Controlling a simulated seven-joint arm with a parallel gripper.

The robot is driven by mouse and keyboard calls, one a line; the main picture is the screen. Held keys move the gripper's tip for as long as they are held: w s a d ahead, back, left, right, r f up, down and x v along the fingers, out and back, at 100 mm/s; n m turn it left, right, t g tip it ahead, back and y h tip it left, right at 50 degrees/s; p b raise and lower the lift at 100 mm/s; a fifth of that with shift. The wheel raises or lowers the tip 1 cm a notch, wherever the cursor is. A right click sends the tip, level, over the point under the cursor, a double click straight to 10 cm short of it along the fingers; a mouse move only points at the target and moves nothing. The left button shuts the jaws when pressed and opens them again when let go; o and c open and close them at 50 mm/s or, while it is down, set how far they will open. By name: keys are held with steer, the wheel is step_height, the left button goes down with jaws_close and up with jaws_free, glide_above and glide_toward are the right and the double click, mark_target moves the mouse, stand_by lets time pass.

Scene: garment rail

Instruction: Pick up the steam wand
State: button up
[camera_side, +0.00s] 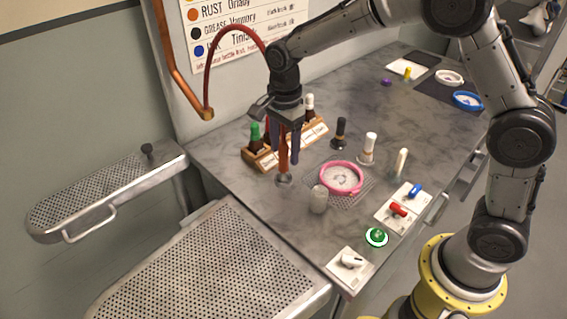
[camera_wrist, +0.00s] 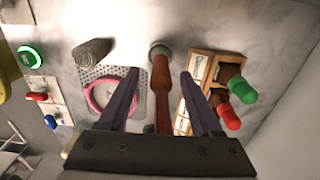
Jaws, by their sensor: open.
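The steam wand has a reddish-brown handle (camera_wrist: 161,88) and stands upright on a round metal foot on the grey counter; the handle also shows in the side view (camera_side: 284,153). A red hose (camera_side: 222,35) arches from a copper pipe towards it, partly hidden by my arm. My gripper (camera_wrist: 155,78) is open, pointing down, with its dark fingers on either side of the handle. In the wrist view there is a gap between the handle and each finger. In the side view the gripper (camera_side: 287,150) hides the handle's upper part.
A wooden bottle rack (camera_side: 262,161) with green- and red-capped bottles stands close beside the wand. Perforated metal boards (camera_side: 215,270) lie in front. Switches and a green button (camera_side: 376,237) line the counter edge.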

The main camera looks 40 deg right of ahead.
mark_target(284, 165)
steer(key=shift+a+f, duration=0.1)
steer(key=shift+f, duration=2.7)
jaws_close()
